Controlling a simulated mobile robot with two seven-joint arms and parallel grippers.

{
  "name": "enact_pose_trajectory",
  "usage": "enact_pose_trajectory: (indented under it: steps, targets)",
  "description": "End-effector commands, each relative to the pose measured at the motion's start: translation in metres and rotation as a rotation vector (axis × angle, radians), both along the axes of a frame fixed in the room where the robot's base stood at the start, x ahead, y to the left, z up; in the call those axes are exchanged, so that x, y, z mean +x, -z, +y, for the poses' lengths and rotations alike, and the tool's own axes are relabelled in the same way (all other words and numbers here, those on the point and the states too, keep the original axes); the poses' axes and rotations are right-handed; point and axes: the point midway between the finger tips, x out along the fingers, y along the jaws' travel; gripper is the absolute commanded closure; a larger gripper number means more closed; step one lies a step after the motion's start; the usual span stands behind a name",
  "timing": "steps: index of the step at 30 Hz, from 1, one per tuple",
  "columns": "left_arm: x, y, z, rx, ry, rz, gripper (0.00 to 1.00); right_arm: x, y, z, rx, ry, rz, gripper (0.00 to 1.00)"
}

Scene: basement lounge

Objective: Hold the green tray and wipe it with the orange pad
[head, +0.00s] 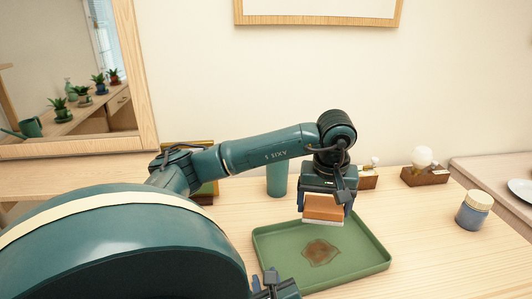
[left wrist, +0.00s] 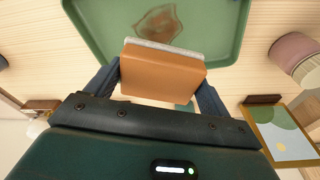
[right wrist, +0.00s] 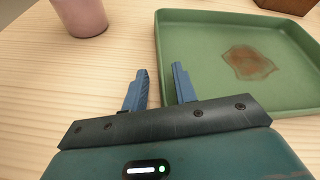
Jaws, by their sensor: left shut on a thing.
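The green tray (head: 373,262) lies on the wooden table, with a brown stain (head: 320,252) on its floor. My left gripper (head: 324,212) is shut on the orange pad (head: 323,206), its pale underside facing down, above the tray's far part. The left wrist view shows the pad (left wrist: 163,72) between both fingers, apart from the stain; whether it touches the tray I cannot tell. My right gripper (head: 270,280) is at the tray's near left corner. In the right wrist view its fingers (right wrist: 160,78) are apart and empty, on either side of the tray's rim (right wrist: 158,50) in the picture.
A green cup (head: 277,180) stands behind the tray. A lidded blue jar (head: 473,212) stands to the right, and wooden blocks, one with a white bulb (head: 423,157), stand at the back. A pink cup (right wrist: 80,14) shows in the right wrist view.

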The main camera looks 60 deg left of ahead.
Motion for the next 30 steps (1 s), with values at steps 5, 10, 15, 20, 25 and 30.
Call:
enact_pose_trajectory:
  steps: [5,10,15,20,25,30]
  targets:
    - [0.0,0.0,0.0,0.0,0.0,0.0,0.37,0.0,0.0,0.0,0.001,0.0,0.0,0.71]
    - [0.0,0.0,0.0,0.0,0.0,0.0,0.37,-0.002,-0.002,-0.003,0.002,-0.001,0.0,0.71]
    - [0.0,0.0,0.0,0.0,0.0,0.0,0.37,-0.008,-0.008,-0.019,0.001,-0.002,-0.001,0.71]
    - [0.0,0.0,0.0,0.0,0.0,0.0,0.37,-0.019,-0.018,-0.042,0.002,-0.001,0.0,0.71]
    - [0.0,0.0,0.0,0.0,0.0,0.0,0.37,-0.031,-0.03,-0.069,0.001,-0.001,0.0,0.71]
    - [0.0,0.0,0.0,0.0,0.0,0.0,0.37,-0.041,-0.039,-0.089,0.0,-0.002,-0.001,0.71]
